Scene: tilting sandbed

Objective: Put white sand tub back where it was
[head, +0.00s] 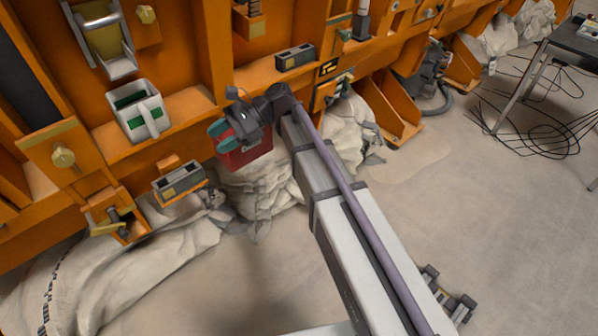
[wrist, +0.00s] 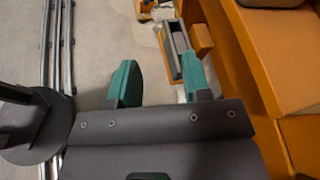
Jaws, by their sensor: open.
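A white tub (head: 146,117) with green inside and a white handle on its front stands upright on the orange ledge at the left of the head view. My gripper (head: 228,137) is to the right of the tub, apart from it, in front of the orange frame. In the wrist view my gripper (wrist: 158,70) has its two teal fingers spread apart with nothing held between them. The tub cannot be made out in the wrist view.
A red box (head: 245,157) is just beneath my gripper. A grey box (head: 180,183) on an orange bracket juts out below the ledge; it seems to show in the wrist view (wrist: 178,50). White sacks (head: 262,190) lie below. Open floor (head: 430,200) is at right.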

